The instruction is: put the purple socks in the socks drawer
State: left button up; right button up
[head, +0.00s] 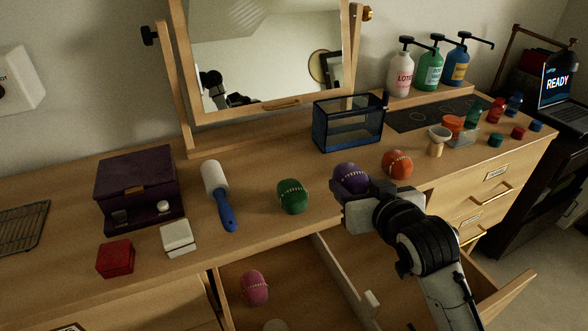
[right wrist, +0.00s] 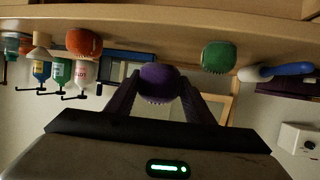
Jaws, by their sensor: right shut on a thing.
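The purple socks (head: 351,178) are a rolled ball with a pale stitched line. My right gripper (head: 352,190) is shut on them at the dresser's front edge, and the right wrist view shows the ball (right wrist: 159,84) between both fingers. I cannot tell whether the ball still touches the top. An open drawer (head: 318,262) below the front edge holds a pink rolled ball (head: 254,287) in its left part. A pale divider or wall stands to the right of that ball. My arm hides part of the drawer's right side. My left gripper is not in view.
A green ball (head: 292,196) and an orange ball (head: 397,164) stand on either side of the gripper. A glass box (head: 348,124) is behind it. A lint roller (head: 218,195), a purple box (head: 138,186) and a red box (head: 115,259) are at left. Pump bottles (head: 430,68) stand at back right.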

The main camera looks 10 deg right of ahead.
jog(key=f, duration=0.1)
jog(key=w+f, duration=0.1)
jog(key=shift+d+f, duration=0.1)
jog(key=shift+f, duration=0.2)
send_over(324, 167)
jog(key=shift+s, duration=0.1)
jog(key=shift+f, duration=1.7)
jog(key=shift+f, duration=0.15)
jog(key=o, duration=1)
